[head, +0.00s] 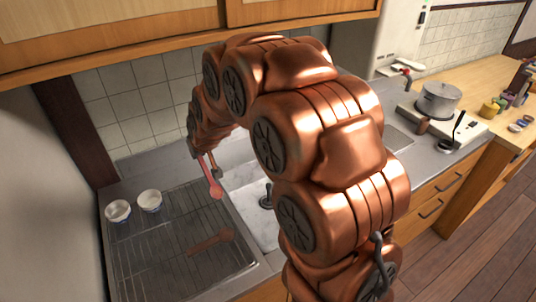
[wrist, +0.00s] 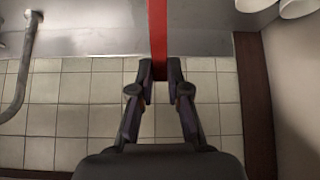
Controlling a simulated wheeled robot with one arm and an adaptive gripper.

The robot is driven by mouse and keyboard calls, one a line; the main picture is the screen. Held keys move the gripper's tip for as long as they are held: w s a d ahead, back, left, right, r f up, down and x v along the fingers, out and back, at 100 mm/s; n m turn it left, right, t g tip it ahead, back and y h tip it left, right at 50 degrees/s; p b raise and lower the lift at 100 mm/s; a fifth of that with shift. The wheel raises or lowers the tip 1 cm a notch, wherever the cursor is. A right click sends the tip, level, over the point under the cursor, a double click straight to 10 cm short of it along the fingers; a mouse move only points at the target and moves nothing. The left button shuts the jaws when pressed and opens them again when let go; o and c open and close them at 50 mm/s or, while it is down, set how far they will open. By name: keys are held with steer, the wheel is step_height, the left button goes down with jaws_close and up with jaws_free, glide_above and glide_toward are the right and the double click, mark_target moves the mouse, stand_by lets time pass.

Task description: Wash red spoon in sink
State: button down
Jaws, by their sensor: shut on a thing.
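The red spoon (head: 214,184) hangs from my gripper (head: 206,166), bowl end down, near the left edge of the sink (head: 246,199) in the head view. In the wrist view its red handle (wrist: 158,28) runs up from between my gripper's fingertips (wrist: 159,86). My gripper is shut on the handle. The spoon appears held above the counter, at the border between the sink and the drying rack; its exact height I cannot tell. My arm hides much of the sink's right side.
The metal drying rack (head: 140,262) lies left of the sink, with two white bowls (head: 118,211) and a brown long item (head: 210,242) on it. A grey curved pipe (wrist: 24,66) shows in the wrist view. A pot (head: 438,100) stands on the stove at right.

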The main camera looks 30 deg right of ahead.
steer(key=shift+w+d+f+b, duration=0.15)
steer(key=shift+d+f+b, duration=0.2)
steer(key=shift+b, duration=0.15)
steer(key=s+d+f+m+t+y+b, duration=0.1)
steer(key=s+d+f+m+b, duration=0.15)
steer(key=d+b, duration=0.45)
steer(key=s+d+f+m+y+b, duration=0.1)
steer(key=s+d+f+b, duration=0.15)
steer(key=d, duration=0.85)
steer(key=s+d+f+m+t+b, duration=0.1)
steer(key=s+d+b, duration=0.25)
steer(key=d, duration=0.55)
step_height(320, 180, down, 20)
steer(key=b, duration=1.3)
steer(key=shift+w+a+r, duration=0.15)
steer(key=shift+r, duration=0.1)
step_height(320, 180, up, 15)
steer(key=p, duration=0.3)
steer(key=shift+f, duration=0.2)
stand_by(0.5)
stand_by(0.7)
